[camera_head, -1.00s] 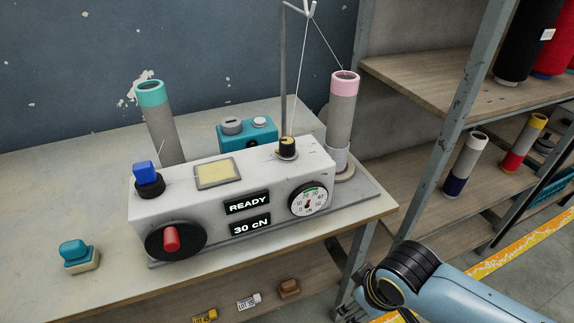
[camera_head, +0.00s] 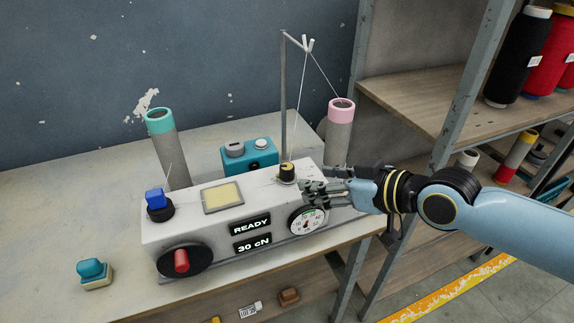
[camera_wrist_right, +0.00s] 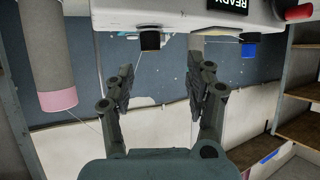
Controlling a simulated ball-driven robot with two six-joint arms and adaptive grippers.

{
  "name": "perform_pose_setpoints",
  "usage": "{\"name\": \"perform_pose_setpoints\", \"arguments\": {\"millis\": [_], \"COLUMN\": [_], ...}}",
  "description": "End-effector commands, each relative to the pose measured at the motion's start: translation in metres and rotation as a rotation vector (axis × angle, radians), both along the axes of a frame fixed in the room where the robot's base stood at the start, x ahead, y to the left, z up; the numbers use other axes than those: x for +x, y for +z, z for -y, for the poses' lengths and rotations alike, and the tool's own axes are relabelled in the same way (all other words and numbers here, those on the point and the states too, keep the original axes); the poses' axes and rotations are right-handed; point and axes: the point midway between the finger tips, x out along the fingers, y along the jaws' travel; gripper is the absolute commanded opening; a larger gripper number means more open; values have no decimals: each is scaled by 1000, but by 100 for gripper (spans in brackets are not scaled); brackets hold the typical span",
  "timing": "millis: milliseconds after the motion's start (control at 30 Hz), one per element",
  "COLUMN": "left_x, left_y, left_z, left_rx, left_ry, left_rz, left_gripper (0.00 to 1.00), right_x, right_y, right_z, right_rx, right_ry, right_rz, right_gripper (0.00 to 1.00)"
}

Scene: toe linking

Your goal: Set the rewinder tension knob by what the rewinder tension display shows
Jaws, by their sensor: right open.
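The rewinder (camera_head: 205,225) is a pale box on the table. Its lower front display (camera_head: 252,243) reads 30 cN and the one above (camera_head: 250,224) reads READY. A black knob with a yellow top (camera_head: 287,167) stands on its top right; it shows dark in the right wrist view (camera_wrist_right: 150,41). A round dial gauge (camera_head: 307,222) on the front is partly covered by my right gripper (camera_head: 306,190). That gripper is open and empty, just right of the black knob and apart from it. My left gripper is out of view.
A red lever on a black disc (camera_head: 181,262) and a blue knob (camera_head: 155,200) are at the rewinder's left. Cones with teal (camera_head: 159,121) and pink (camera_head: 341,110) rims stand behind. A thin thread stand (camera_head: 284,100) rises near the black knob. Shelving (camera_head: 420,100) is at right.

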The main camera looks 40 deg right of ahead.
Motion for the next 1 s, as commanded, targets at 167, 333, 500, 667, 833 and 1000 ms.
{"name": "perform_pose_setpoints", "arguments": {"millis": [167,333,500,667,833,1000], "left_x": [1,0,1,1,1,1], "left_y": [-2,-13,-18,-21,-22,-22], "left_z": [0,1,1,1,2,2], "left_rx": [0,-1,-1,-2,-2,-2], "left_ry": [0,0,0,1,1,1], "left_rz": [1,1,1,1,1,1], "left_gripper": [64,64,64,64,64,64], "right_x": [12,36,68,91,104,105], "right_y": [2,-8,-21,-31,-36,-37], "right_z": [13,8,2,-3,-6,-7], "right_rx": [11,15,14,12,12,10], "right_ry": [-23,-24,-25,-23,-22,-20], "right_rz": [60,63,62,60,60,58], "right_gripper": [54,54,54,54,54,54]}}
